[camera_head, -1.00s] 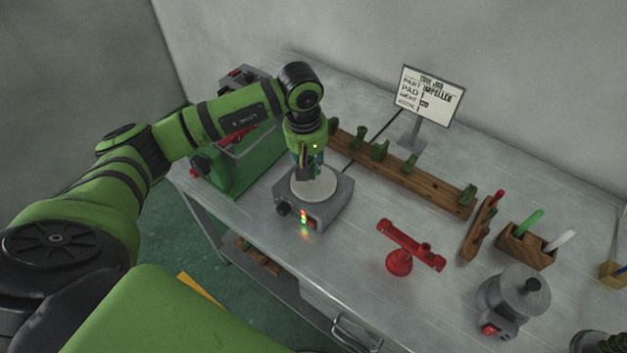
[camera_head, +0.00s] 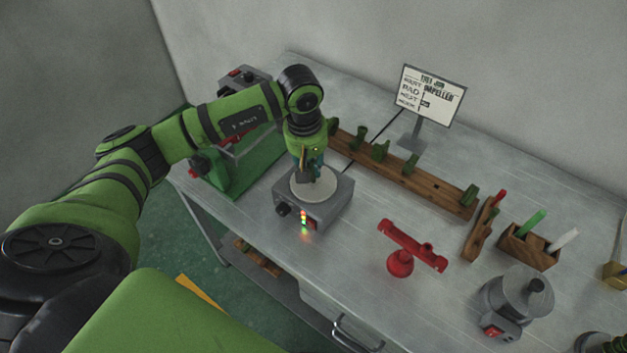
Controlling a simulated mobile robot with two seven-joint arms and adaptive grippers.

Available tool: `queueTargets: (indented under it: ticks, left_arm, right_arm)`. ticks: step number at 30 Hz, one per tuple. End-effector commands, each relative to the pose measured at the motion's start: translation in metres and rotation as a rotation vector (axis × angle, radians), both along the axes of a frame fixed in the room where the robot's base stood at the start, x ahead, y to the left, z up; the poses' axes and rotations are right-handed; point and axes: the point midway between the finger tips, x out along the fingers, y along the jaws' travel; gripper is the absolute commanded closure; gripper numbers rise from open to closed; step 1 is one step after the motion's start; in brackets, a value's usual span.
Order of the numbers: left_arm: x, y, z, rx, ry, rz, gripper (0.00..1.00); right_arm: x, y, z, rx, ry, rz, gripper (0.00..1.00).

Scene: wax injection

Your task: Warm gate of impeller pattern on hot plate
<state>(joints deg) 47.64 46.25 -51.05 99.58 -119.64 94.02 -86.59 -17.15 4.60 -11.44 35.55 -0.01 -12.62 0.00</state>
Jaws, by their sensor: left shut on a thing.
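The hot plate (camera_head: 333,207) is a grey box with a pale round top and small lit lamps on its front, standing near the table's left part. My left gripper (camera_head: 312,178) points down over the pale round top. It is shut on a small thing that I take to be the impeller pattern. The gripper hides most of that thing, and I cannot tell whether its gate touches the plate. My right gripper does not show clearly.
A wooden rack (camera_head: 434,188) with several green pieces runs behind the plate. A red stand (camera_head: 401,262), a grey lidded pot (camera_head: 512,300), a wooden tool block (camera_head: 517,247) and a sign (camera_head: 430,97) stand rightward. A green machine (camera_head: 238,165) is close on the left.

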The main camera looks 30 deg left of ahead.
Motion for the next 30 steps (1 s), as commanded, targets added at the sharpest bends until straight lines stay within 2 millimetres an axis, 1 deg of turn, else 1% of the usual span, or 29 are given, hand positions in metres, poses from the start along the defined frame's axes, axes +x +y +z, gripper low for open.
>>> queueTargets:
  ticks: [30]
  left_arm:
    - [-0.0003,0.0003,-0.0013,0.001,0.001,0.000,0.99]
  right_arm:
    - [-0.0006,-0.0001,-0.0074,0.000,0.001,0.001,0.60]
